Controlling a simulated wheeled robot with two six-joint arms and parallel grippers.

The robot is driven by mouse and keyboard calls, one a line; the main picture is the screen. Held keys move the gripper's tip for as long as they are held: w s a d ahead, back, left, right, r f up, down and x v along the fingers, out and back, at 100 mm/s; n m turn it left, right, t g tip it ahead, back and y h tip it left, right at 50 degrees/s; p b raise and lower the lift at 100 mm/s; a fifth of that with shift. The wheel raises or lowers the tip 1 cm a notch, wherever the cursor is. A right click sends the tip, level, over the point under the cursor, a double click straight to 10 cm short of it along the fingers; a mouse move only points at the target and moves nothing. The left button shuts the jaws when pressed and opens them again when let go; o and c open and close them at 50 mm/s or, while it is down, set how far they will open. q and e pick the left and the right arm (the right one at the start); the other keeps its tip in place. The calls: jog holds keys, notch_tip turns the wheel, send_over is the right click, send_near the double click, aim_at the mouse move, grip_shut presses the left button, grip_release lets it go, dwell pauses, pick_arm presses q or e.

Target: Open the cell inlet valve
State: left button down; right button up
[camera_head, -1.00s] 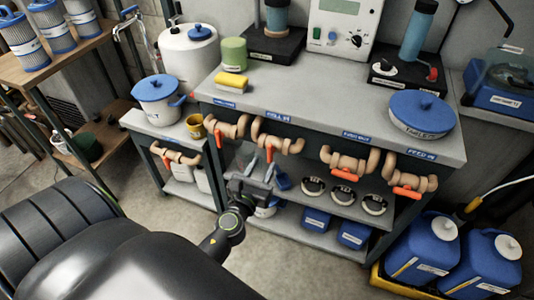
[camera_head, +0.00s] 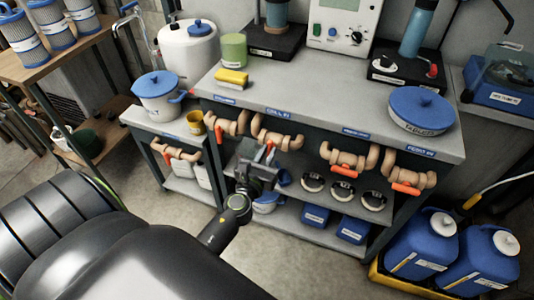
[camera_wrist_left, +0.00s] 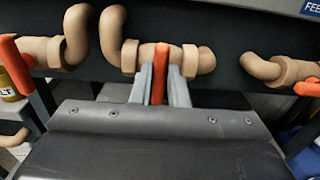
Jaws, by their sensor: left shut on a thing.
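The cell inlet valve is the tan pipe valve (camera_head: 280,137) under the bench-top label "CELL IN" (camera_head: 278,113). Its orange handle (camera_wrist_left: 160,72) shows in the left wrist view, pointing down across the horizontal pipe (camera_wrist_left: 202,60). My left gripper (camera_head: 266,156) is at this valve in the head view and hides most of the handle there. In the left wrist view its two grey fingers (camera_wrist_left: 160,86) stand on either side of the handle, shut on it. My right gripper is not in view.
Neighbouring valves with orange handles sit left (camera_head: 225,124) and right (camera_head: 347,158) along the bench front; another (camera_head: 408,178) is at the far right. Shelves below hold blue boxes (camera_head: 315,216) and black rings (camera_head: 343,191).

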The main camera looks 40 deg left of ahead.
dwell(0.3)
pick_arm(q)
jog(key=n+b, duration=0.1)
jog(key=n, duration=0.2)
jog(key=n+b, duration=0.1)
jog(key=n, duration=0.2)
jog(key=shift+a+f+n, duration=0.15)
jog(key=shift+a+n, duration=0.05)
jog(key=shift+n, duration=0.1)
jog(key=n+b, duration=0.1)
jog(key=n, duration=0.2)
jog(key=n+b, duration=0.1)
jog(key=n, duration=0.3)
jog(key=n+b, duration=0.2)
jog(key=n, duration=0.2)
jog(key=shift+s+a+f, duration=0.1)
jog(key=shift+a+f, duration=0.05)
jog(key=shift+f, duration=0.1)
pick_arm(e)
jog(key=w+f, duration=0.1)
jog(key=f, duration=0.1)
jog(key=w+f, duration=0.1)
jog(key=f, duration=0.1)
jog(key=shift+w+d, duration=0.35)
pick_arm(q)
jog(key=shift+n, duration=0.3)
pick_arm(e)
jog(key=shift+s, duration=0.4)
